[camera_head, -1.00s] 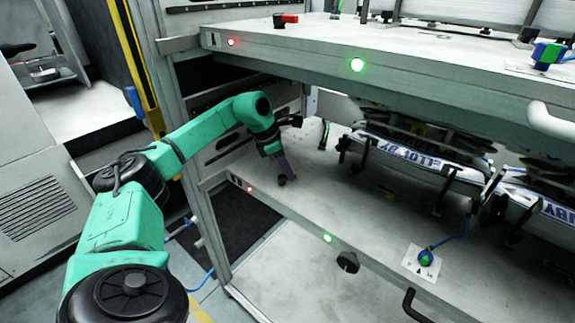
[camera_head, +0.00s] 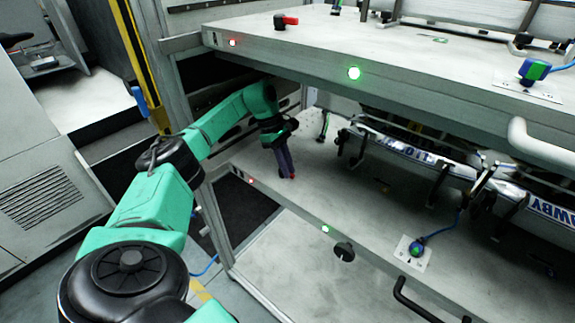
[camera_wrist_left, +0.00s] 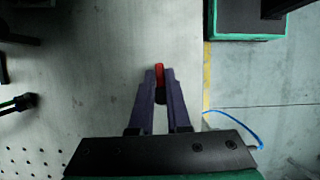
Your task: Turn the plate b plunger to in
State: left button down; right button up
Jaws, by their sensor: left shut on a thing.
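A small plunger with a red handle (camera_head: 292,178) stands on the lower plate (camera_head: 335,205), near its left end. My left gripper (camera_head: 289,176) reaches in between the two plates from the left, its purple fingers pointing down at the plunger. In the left wrist view the red handle (camera_wrist_left: 159,73) lies between the fingertips, and my left gripper (camera_wrist_left: 160,82) is shut on it. A dark part of the plunger shows just below the red. Which way the plunger is turned is hard to tell. My right gripper is out of view.
Blue-green knobs sit on the lower plate (camera_head: 416,248) and the upper plate (camera_head: 534,70). Black clamps and a lettered rail fill the right. The lower plate's front left is clear.

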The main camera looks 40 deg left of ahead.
pick_arm(q)
jog(key=shift+m, duration=0.4)
jog(key=c, duration=0.9)
grip_release()
